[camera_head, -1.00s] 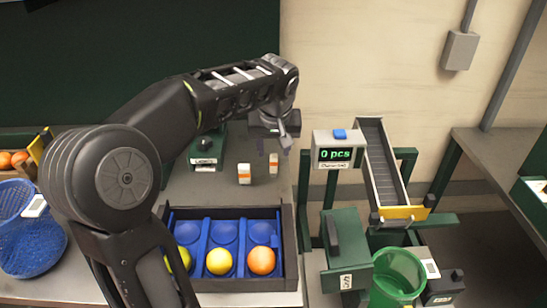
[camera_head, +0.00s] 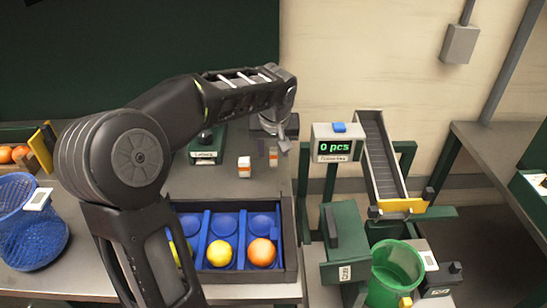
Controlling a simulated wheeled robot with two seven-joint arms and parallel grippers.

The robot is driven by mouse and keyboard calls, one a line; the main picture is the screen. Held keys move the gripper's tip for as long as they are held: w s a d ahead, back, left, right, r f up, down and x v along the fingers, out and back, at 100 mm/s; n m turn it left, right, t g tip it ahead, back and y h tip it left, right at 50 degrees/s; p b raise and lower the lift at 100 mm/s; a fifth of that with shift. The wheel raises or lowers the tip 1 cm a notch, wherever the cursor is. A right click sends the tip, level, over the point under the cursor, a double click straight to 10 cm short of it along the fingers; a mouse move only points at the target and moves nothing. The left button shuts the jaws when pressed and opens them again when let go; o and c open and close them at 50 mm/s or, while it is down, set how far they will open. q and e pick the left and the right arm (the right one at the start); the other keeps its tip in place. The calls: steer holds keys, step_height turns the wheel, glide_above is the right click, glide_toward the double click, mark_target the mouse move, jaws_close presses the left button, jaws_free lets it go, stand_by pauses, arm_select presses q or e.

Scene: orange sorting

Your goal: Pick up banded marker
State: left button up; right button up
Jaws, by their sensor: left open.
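Two white markers with orange bands stand on the grey bench. One banded marker (camera_head: 244,167) stands clear, upright. The other banded marker (camera_head: 273,158) is to its right, with its top partly covered by my left gripper. My left gripper (camera_head: 275,147) points down over the right-hand marker, its fingers open on either side of its upper part. I cannot tell whether a finger touches it. My right gripper is not in view.
A dark tray (camera_head: 292,262) with blue compartments holds yellow and orange fruit in front. A green device (camera_head: 206,150) stands left of the markers. A counter display (camera_head: 337,143), a chute (camera_head: 380,160) and a green basket (camera_head: 397,265) are at right. A blue basket (camera_head: 30,230) is at left.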

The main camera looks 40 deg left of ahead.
mark_target(273, 155)
arm_select(q)
steer(key=x, duration=0.4)
steer(key=shift+r, duration=0.1)
steer(key=shift+c, duration=0.3)
jaws_close()
stand_by(0.4)
